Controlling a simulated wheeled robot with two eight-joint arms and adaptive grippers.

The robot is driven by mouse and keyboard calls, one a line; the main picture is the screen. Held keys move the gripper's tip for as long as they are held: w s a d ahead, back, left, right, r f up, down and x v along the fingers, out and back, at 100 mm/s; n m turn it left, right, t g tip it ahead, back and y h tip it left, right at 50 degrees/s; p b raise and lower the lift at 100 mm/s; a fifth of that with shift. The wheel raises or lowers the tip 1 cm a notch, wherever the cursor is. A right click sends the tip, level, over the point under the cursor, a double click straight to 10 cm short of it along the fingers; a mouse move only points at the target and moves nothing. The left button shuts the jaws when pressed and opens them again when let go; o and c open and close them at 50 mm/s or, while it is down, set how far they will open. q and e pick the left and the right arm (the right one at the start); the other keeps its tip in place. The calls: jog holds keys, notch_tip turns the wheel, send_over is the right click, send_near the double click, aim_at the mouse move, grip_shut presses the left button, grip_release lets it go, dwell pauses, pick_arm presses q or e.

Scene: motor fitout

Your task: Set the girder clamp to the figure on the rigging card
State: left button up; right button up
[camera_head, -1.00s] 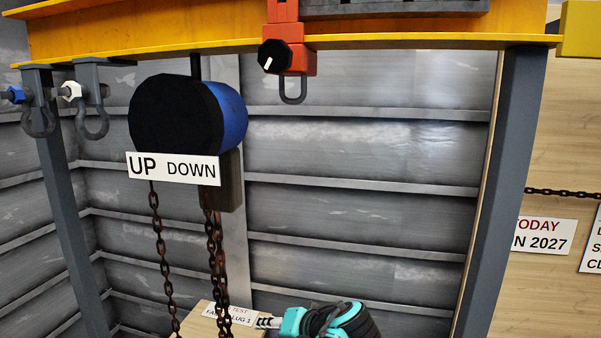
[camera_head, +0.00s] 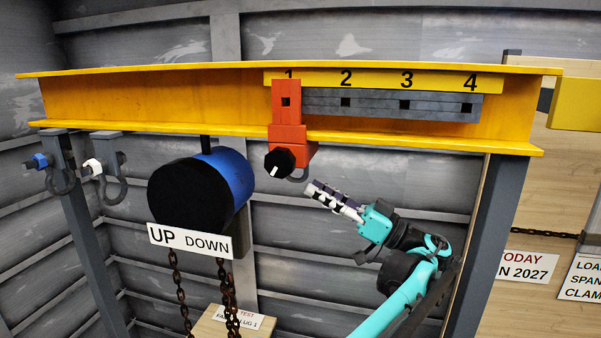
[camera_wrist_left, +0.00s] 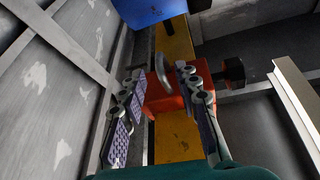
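The red girder clamp (camera_head: 286,125) sits on the yellow girder (camera_head: 180,92) under figure 1 of the scale (camera_head: 385,80), which reads 1 to 4. A black knob (camera_head: 279,163) with a white mark is on its lower front, with a grey shackle below. My left gripper (camera_head: 325,198) is just below and right of the clamp. In the left wrist view my open fingers (camera_wrist_left: 160,75) have the red clamp (camera_wrist_left: 166,98) showing between and beyond them; contact cannot be told. A card (camera_head: 583,278) at the right edge starts "LOA", "SPAN", "CLAM"; the rest is cut off. My right gripper is out of view.
A blue and black hoist (camera_head: 205,188) with an UP/DOWN sign (camera_head: 190,241) and chains hangs left of the clamp. Shackles (camera_head: 62,178) hang at the far left. A grey post (camera_head: 487,240) stands to the right, near my arm. A date sign (camera_head: 527,265) is beyond it.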

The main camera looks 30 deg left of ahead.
aim_at(300, 180)
pick_arm(q)
jog(key=p+x, duration=0.1)
jog(key=x, duration=0.4)
jog(key=shift+a, duration=0.1)
jog(key=shift+c, duration=0.3)
grip_shut()
